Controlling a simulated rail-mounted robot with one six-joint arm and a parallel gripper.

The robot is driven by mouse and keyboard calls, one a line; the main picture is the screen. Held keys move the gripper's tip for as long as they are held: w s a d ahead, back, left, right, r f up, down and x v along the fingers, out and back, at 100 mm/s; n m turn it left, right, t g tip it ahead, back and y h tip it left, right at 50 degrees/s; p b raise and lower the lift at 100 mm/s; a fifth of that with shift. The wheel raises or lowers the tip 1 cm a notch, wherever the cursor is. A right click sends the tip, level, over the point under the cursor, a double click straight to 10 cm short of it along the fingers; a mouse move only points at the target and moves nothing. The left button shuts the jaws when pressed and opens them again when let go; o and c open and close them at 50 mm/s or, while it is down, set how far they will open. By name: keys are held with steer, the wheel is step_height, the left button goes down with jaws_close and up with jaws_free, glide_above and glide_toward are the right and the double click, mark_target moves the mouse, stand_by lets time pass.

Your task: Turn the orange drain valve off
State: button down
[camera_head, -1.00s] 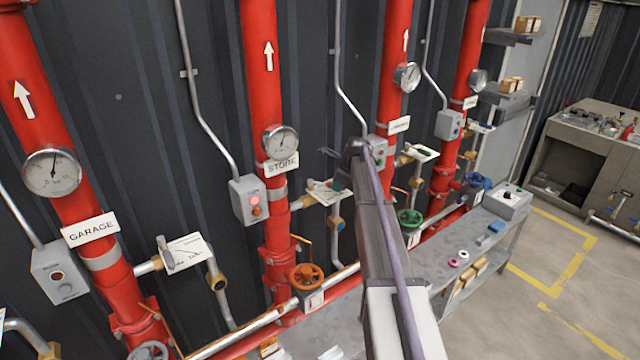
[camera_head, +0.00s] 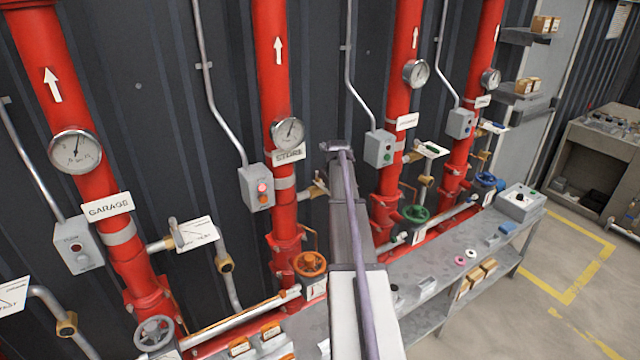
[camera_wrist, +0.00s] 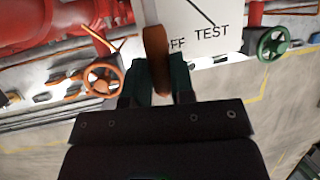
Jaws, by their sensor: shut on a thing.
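In the wrist view my gripper (camera_wrist: 160,88) has its two dark green fingers closed on an orange-brown valve handle (camera_wrist: 156,50), one finger on each side. The handle stands in front of a white plate (camera_wrist: 205,45) that reads "TEST" and a partly covered "FF", with a black line above. In the head view my arm hides the gripper and this handle, to the right of the red pipe labelled STORE (camera_head: 289,155). An orange handwheel (camera_head: 310,264) sits low on that pipe, and shows at left in the wrist view (camera_wrist: 103,78), apart from my gripper.
A green handwheel (camera_head: 414,214) and a blue one (camera_head: 486,180) are on the pipes to the right. A grey control box (camera_head: 257,187) with a lit red lamp is left of my arm. A grey bench (camera_head: 440,270) with small items runs below the pipes.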

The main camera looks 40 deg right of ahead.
stand_by(0.4)
steer(key=c, duration=1)
jaws_free()
steer(key=shift+o, duration=0.2)
steer(key=p+v, duration=0.9)
steer(key=v, duration=0.1)
steer(key=shift+s+a+r+p, duration=0.15)
steer(key=shift+r+p, duration=0.1)
steer(key=shift+p, duration=0.1)
